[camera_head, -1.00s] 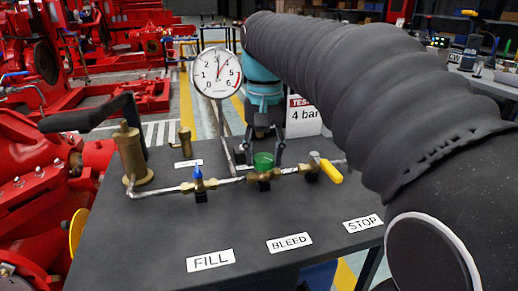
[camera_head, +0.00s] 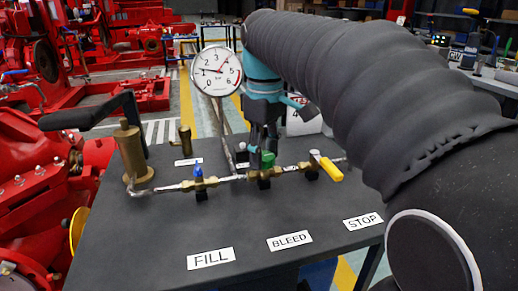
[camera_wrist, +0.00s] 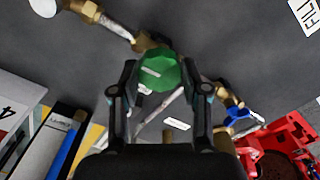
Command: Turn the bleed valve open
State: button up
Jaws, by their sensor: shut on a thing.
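The green bleed valve knob (camera_head: 268,160) sits on a brass fitting in the middle of the pipe, behind the BLEED label (camera_head: 289,241). In the wrist view the faceted knob (camera_wrist: 160,72) lies between my two fingertips. My gripper (camera_head: 263,148) comes down on it from behind and is shut on it; in the wrist view my gripper (camera_wrist: 160,78) has one finger on each side of the knob. The pressure gauge (camera_head: 216,71) stands behind, its black needle pointing left between 1 and 2 and its red hand near 4.
The blue fill valve (camera_head: 198,171) is left of the knob, the yellow stop lever (camera_head: 332,171) close on its right. A brass hand pump (camera_head: 132,153) with a black handle stands at left. The bench front (camera_head: 150,235) is clear around the labels.

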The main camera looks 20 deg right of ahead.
aim_at(265, 156)
jog(key=shift+n, duration=1.9)
jog(key=o, duration=1.1)
jog(key=shift+o, duration=0.2)
notch_tip(265, 156, up, 12)
